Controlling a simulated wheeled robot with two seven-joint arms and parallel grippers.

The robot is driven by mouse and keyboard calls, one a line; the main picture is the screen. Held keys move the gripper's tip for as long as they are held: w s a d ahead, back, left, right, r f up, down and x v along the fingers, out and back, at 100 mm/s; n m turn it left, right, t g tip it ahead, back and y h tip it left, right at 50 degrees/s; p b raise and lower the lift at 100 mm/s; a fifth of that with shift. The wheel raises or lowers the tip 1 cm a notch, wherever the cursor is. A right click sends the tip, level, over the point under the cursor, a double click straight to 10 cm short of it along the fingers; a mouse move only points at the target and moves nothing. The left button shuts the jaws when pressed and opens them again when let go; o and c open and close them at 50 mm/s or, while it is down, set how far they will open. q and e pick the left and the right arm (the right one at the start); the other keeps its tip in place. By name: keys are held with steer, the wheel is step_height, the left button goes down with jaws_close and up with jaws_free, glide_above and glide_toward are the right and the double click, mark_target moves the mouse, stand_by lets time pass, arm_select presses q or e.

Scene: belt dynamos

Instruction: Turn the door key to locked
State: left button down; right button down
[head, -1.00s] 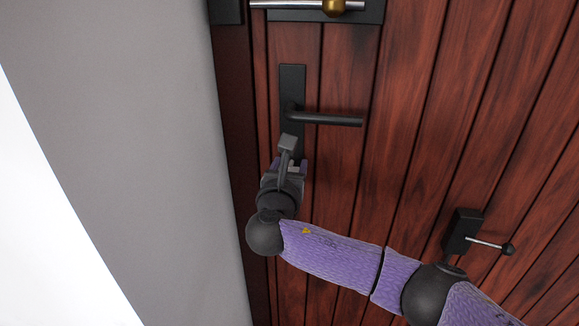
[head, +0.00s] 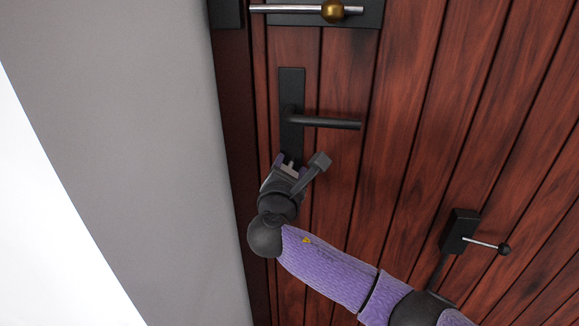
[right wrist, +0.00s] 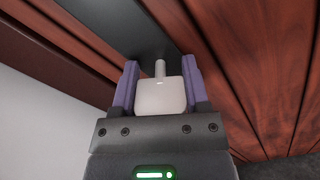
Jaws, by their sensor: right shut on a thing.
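The door key (right wrist: 161,97) has a pale, flat bow and a round shank that runs into the dark lock plate (right wrist: 115,25). My right gripper (right wrist: 160,72) is shut on the bow, with one purple finger on each side. In the head view my right gripper (head: 291,166) is at the bottom of the black lock plate (head: 291,100), below the lever handle (head: 325,123), and is rolled to the right. A small pale part of the key (head: 290,169) shows between its fingers. The lock's inside is hidden. My left gripper is not in view.
A bolt with a brass knob (head: 333,10) is at the top of the wooden door (head: 400,110). A black latch box (head: 460,231) with a thin ball-ended lever is at the lower right. A grey wall (head: 140,130) is at the left.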

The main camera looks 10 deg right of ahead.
steer(key=m, duration=0.3)
steer(key=shift+f, duration=0.15)
steer(key=m+b, duration=0.1)
steer(key=m, duration=0.1)
steer(key=shift+m, duration=0.3)
steer(key=m+b, duration=0.1)
steer(key=m, duration=0.2)
steer(key=shift+f, duration=0.15)
steer(key=shift+m+b, duration=0.4)
steer(key=shift+m, duration=1.3)
steer(key=shift+c, duration=0.4)
jaws_free()
